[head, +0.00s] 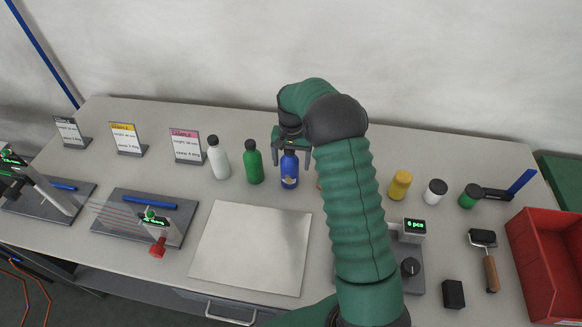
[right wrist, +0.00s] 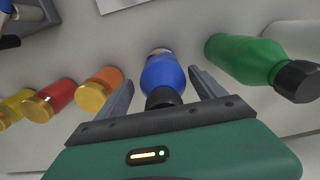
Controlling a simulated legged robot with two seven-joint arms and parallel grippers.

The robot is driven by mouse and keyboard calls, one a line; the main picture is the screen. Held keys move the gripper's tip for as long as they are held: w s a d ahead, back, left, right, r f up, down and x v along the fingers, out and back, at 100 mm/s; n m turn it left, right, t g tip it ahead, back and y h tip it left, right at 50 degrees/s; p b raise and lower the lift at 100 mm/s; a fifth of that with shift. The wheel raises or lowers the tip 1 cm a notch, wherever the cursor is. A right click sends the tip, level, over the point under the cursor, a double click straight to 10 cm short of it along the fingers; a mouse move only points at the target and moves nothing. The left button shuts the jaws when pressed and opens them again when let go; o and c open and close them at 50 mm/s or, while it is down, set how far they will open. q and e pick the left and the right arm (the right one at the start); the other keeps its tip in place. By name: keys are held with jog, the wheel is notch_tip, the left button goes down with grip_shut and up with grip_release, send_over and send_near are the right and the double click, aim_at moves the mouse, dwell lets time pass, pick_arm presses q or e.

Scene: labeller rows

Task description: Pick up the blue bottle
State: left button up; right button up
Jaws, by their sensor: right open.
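The blue bottle (head: 289,171) stands upright on the table at the middle of the head view, with a dark cap. My right gripper (head: 291,150) is above it, around its upper part. In the right wrist view, the blue bottle (right wrist: 162,76) sits between the two open fingers of my right gripper (right wrist: 164,90), with visible gaps on both sides. My left gripper is not in view.
A green bottle (head: 254,163) stands close to the left of the blue one, with a white bottle (head: 218,158) beyond. A yellow jar (head: 400,184) and a red bin (head: 548,265) are to the right.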

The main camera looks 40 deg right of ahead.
jog(key=shift+w+a+f, duration=0.1)
jog(key=shift+a+f, duration=0.05)
jog(key=shift+f, duration=0.2)
jog(key=shift+a, duration=0.15)
jog(key=shift+a+r, duration=0.1)
jog(key=shift+c, duration=1.2)
jog(key=shift+a+r, duration=0.1)
jog(key=c, duration=0.5)
jog(key=shift+d, duration=0.2)
jog(key=c, duration=0.7)
